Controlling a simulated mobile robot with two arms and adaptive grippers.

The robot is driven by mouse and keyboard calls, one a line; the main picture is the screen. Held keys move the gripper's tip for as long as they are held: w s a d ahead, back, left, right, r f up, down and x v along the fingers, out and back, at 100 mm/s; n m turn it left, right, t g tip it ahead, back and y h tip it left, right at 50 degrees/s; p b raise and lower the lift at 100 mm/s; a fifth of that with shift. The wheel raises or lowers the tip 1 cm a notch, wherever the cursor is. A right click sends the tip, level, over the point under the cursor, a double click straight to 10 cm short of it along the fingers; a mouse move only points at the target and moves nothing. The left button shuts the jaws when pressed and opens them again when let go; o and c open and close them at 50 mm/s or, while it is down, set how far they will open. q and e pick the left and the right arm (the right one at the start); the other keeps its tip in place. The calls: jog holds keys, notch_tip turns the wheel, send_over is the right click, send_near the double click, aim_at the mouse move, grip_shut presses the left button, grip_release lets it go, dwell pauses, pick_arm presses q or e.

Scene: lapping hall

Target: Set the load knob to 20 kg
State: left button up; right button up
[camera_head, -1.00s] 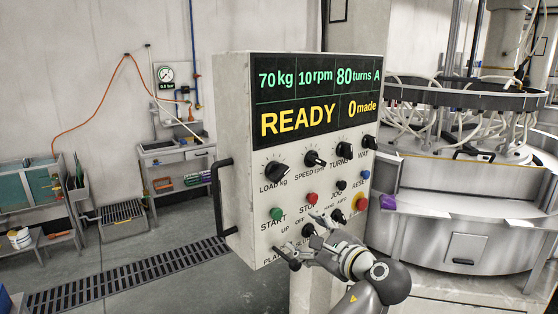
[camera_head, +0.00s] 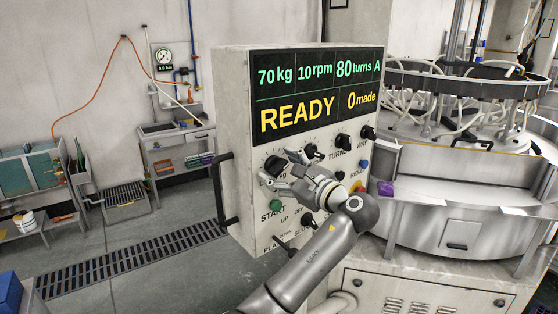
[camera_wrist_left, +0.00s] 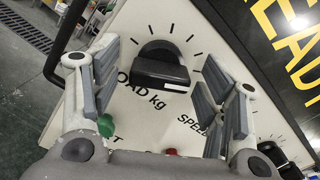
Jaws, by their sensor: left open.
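The black load knob (camera_head: 274,164) sits at the upper left of the panel's controls, partly hidden by my gripper in the head view. The panel display (camera_head: 317,92) reads 70 kg. My left gripper (camera_head: 281,171) is open in front of the load knob. In the left wrist view, the knob (camera_wrist_left: 160,66) shows between the two spread fingers, its bar roughly level in that picture, with dial ticks around it and the "LOAD kg" label below. Neither finger visibly touches the knob there. My right gripper is not in view.
The speed knob (camera_head: 311,151) is close to my gripper's upper finger. The green start button (camera_head: 275,219) lies just below the gripper. A black handle (camera_head: 222,190) runs along the control box's left edge. The lapping machine (camera_head: 465,185) stands at the right.

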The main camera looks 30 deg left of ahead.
pick_arm(q)
jog(key=shift+w+a, duration=0.15)
jog(key=shift+a, duration=0.35)
jog(key=c, duration=1)
